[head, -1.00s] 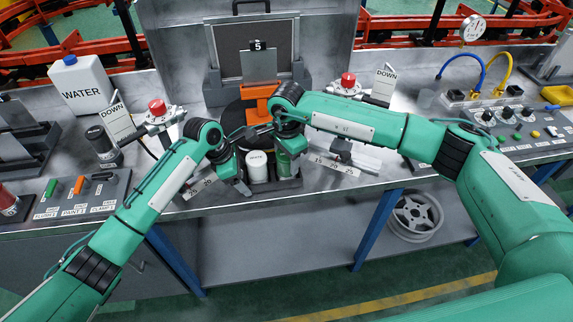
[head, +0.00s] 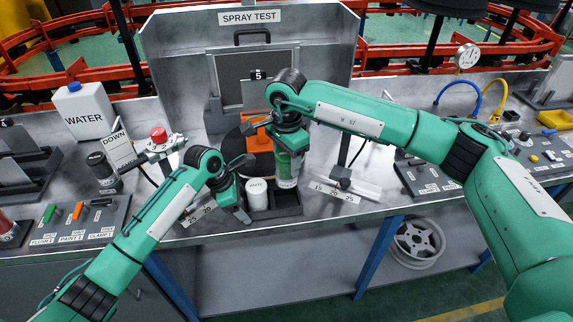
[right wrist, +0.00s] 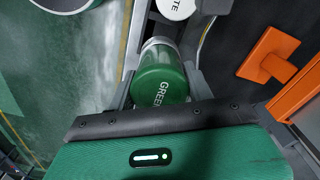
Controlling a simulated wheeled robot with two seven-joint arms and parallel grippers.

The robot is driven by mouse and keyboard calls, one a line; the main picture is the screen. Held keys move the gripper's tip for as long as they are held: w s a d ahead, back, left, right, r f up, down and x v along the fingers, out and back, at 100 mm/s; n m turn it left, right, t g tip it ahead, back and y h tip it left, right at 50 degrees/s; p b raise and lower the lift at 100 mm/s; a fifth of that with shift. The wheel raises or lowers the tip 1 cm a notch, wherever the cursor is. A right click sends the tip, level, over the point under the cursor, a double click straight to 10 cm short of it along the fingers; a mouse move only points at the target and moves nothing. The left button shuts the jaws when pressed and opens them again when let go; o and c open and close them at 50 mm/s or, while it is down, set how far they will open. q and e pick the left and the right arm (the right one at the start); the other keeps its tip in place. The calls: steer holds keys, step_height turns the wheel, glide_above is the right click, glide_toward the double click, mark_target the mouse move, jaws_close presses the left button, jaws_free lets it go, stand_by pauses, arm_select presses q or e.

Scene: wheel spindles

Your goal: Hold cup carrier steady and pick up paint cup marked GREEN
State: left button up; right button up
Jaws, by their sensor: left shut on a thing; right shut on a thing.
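The green paint cup (head: 287,172), marked GREEN in the right wrist view (right wrist: 162,82), is upright in my right gripper (head: 291,150). My right gripper is shut on it and holds it above the cup carrier (head: 289,206). The dark carrier stands at the front of the bench, with its right-hand slot empty. A white cup (head: 257,195) stands in the carrier's left part; it also shows in the right wrist view (right wrist: 176,6). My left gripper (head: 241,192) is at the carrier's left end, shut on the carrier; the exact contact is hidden.
An orange stand (head: 258,134) with a plate marked 5 is behind the carrier in the spray booth. A water jug (head: 84,112) and a red-knobbed clamp (head: 158,138) stand to the left. A marked scale bar (head: 345,190) lies right of the carrier.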

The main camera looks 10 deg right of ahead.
arm_select(q)
steer(key=o, duration=1.1)
steer(key=shift+r, duration=0.15)
